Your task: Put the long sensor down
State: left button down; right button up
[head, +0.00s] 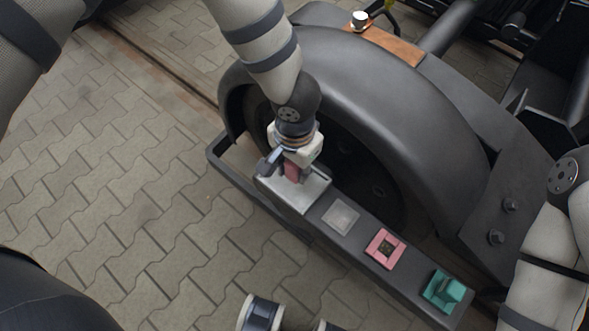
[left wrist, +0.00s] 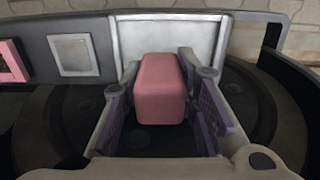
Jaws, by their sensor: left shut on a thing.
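My left gripper (head: 291,168) is shut on a pink block-shaped sensor (left wrist: 160,88), which sits between its two fingers in the left wrist view. In the head view the pink sensor (head: 292,172) is partly hidden by the gripper. It is over or just in front of a pale metal plate (head: 308,193) at the left part of a dark rail. I cannot tell whether it touches the plate, which also shows in the left wrist view (left wrist: 168,40).
The dark rail (head: 320,225) carries a grey square pad (head: 341,215), a pink square frame (head: 385,249) and a teal block in a teal holder (head: 443,291). A large dark wheel cover (head: 390,90) rises behind it. Open paving (head: 130,190) lies to the left.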

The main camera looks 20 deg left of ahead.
aim_at(294, 173)
pick_arm(q)
jog(key=shift+w+a+f, duration=0.1)
jog(key=shift+w+f, duration=0.15)
jog(key=shift+f, duration=0.1)
jog(key=shift+w+a+f+b, duration=0.1)
jog(key=shift+w+f+b, duration=0.1)
jog(key=shift+f, duration=0.75)
jog(key=shift+w+a+f+b, duration=0.1)
jog(key=shift+w+f+b, duration=0.1)
jog(key=shift+f, duration=0.7)
jog(key=shift+f, duration=0.1)
jog(key=shift+f, duration=0.15)
jog(key=c, duration=1.2)
grip_release()
jog(key=shift+c, duration=0.2)
